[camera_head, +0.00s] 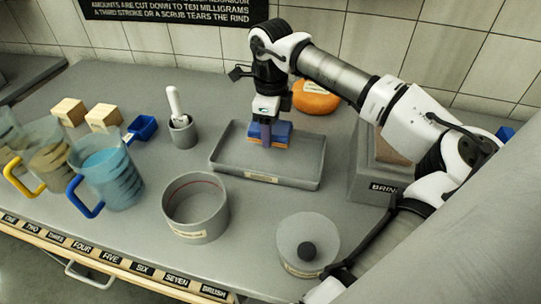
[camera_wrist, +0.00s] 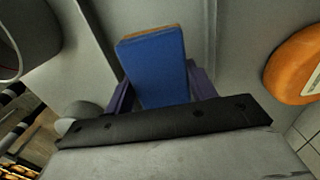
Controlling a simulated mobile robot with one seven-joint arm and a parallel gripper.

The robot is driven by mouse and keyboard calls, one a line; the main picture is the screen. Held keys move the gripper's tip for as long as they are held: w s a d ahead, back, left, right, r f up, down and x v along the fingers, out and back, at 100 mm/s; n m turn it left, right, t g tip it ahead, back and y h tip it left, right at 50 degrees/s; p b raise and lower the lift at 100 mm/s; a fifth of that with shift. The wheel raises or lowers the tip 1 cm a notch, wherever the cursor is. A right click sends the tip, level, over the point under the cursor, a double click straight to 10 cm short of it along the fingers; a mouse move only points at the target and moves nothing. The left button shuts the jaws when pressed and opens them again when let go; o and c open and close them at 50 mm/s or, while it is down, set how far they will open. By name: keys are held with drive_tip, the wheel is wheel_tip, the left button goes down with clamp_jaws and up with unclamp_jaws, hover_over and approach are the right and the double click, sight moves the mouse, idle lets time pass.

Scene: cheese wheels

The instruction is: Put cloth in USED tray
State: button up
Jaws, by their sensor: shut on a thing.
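The cloth shows as a folded blue block with an orange-brown layer (camera_head: 283,132). My gripper (camera_head: 266,133) is shut on it, pointing down over the shallow grey tray (camera_head: 230,168). In the wrist view the cloth (camera_wrist: 155,65) sits between the purple fingers. The tray has a small pale label on its front wall, too small to read, so I cannot tell if it says USED. I cannot tell whether the cloth touches the tray floor.
A round grey tub (camera_head: 196,225) and a lidded round pot (camera_head: 308,243) stand in front. An orange cheese wheel (camera_head: 316,97) lies behind the tray. A brush holder (camera_head: 183,132) and jugs (camera_head: 108,178) stand left. A BRINE box (camera_head: 372,178) stands right.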

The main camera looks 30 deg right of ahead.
sight(270, 155)
drive_tip(key=shift+f+b, duration=1.3)
drive_tip(key=shift+f, duration=1.75)
drive_tip(key=shift+f, duration=0.1)
drive_tip(key=shift+f, duration=0.15)
drive_tip(key=o, duration=1)
drive_tip(key=shift+c, duration=0.2)
drive_tip(key=shift+r, duration=0.2)
wheel_tip(270, 155, up, 12)
drive_tip(key=shift+r+b, duration=0.1)
drive_tip(key=shift+b, duration=0.65)
